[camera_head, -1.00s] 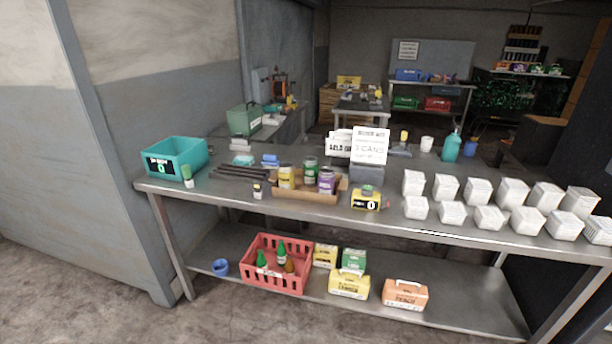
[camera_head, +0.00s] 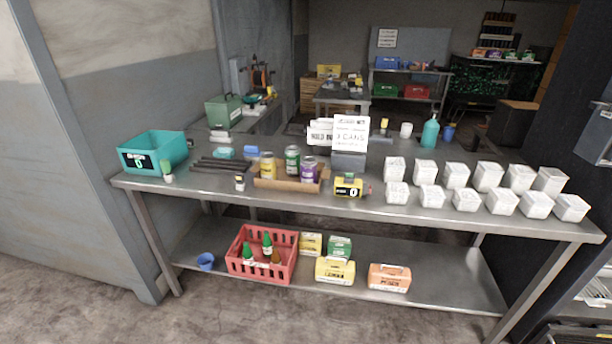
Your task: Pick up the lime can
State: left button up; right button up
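Three cans stand upright in a shallow cardboard tray (camera_head: 284,184) on the metal table. The green can (camera_head: 292,158) at the back middle is the likely lime can; its label is too small to read. A yellow can (camera_head: 267,166) stands to its left and a purple can (camera_head: 309,170) to its right, in front. The lower part of the green can is hidden behind the tray's contents. Neither of my grippers shows in the head view.
The steel table (camera_head: 420,210) has a teal bin (camera_head: 178,149) at its left and several white cartons (camera_head: 430,196) at its right. A sign (camera_head: 350,134) stands behind the tray. A yellow counter (camera_head: 348,186) sits to its right. A red crate (camera_head: 258,268) is on the lower shelf. Floor in front is clear.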

aim_at(293, 154)
jog(key=i+j, duration=0.2)
jog(key=j, duration=0.15)
jog(key=i+j+z, duration=0.15)
jog(key=j, duration=0.2)
jog(key=i+j, duration=0.2)
jog(key=j, duration=0.15)
jog(key=i+j+z, duration=0.15)
jog(key=j, duration=0.2)
jog(key=i+j, duration=0.15)
jog(key=j, duration=0.2)
jog(key=z, duration=0.05)
